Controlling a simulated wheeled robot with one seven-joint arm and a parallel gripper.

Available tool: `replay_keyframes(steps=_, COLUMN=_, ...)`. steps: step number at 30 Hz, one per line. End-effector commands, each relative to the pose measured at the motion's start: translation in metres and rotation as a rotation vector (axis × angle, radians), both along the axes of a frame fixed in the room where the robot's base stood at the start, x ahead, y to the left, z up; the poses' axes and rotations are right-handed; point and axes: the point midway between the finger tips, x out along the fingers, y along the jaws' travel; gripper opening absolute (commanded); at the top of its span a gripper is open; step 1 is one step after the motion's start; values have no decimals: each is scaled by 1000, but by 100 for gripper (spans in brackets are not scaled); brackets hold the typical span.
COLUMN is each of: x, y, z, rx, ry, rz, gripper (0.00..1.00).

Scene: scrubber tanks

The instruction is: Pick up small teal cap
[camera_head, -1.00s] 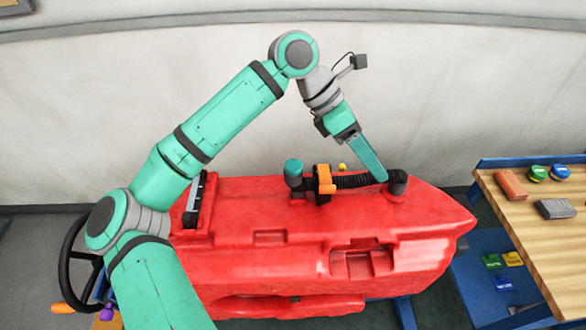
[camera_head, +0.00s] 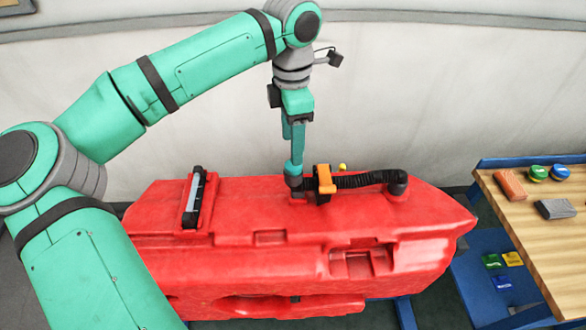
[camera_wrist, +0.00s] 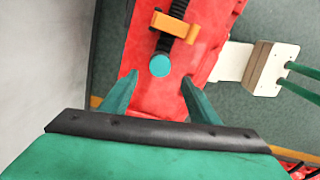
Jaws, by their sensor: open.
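The small teal cap (camera_head: 293,168) sits upright on a dark fitting at the left end of the black hose, on top of the red tank (camera_head: 250,215). It also shows as a round teal disc in the wrist view (camera_wrist: 160,65). My gripper (camera_head: 294,152) points down right above the cap, and its fingers partly overlap it in the head view. In the wrist view my gripper (camera_wrist: 160,79) is open, with one finger at each side of the cap and a gap on both sides. Nothing is held.
An orange clamp (camera_head: 325,179) stands close to the right of the cap, around the black hose (camera_head: 360,181). A small yellow knob (camera_head: 342,167) is behind it. A wooden table (camera_head: 535,225) with blocks and round tins is at the right. A pale wall is behind the tank.

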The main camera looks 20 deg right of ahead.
Motion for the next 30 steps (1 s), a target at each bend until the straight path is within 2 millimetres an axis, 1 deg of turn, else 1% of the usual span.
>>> replay_keyframes(steps=1, x=0, y=0, z=-6, rx=-1, ry=0, rz=0, gripper=56)
replay_keyframes(steps=3, x=0, y=-1, z=-12, rx=-2, ry=0, rz=-1, gripper=56)
replay_keyframes(steps=8, x=0, y=-2, z=-21, rx=-2, ry=0, rz=-2, gripper=56)
replay_keyframes(steps=15, x=0, y=-4, z=-53, rx=-2, ry=2, rz=-1, gripper=56)
replay_keyframes(steps=18, x=0, y=-4, z=-63, rx=-2, ry=0, rz=-1, gripper=56)
replay_keyframes(steps=25, x=0, y=-4, z=-65, rx=-2, ry=-1, rz=-1, gripper=56)
replay_keyframes(steps=26, x=0, y=-4, z=-65, rx=-2, ry=-1, rz=-1, gripper=51)
replay_keyframes(steps=27, x=0, y=-4, z=-65, rx=-2, ry=-1, rz=-1, gripper=41)
replay_keyframes(steps=29, x=0, y=-4, z=-65, rx=-2, ry=-1, rz=-1, gripper=27)
replay_keyframes(steps=30, x=0, y=-4, z=-65, rx=-2, ry=-1, rz=-1, gripper=17)
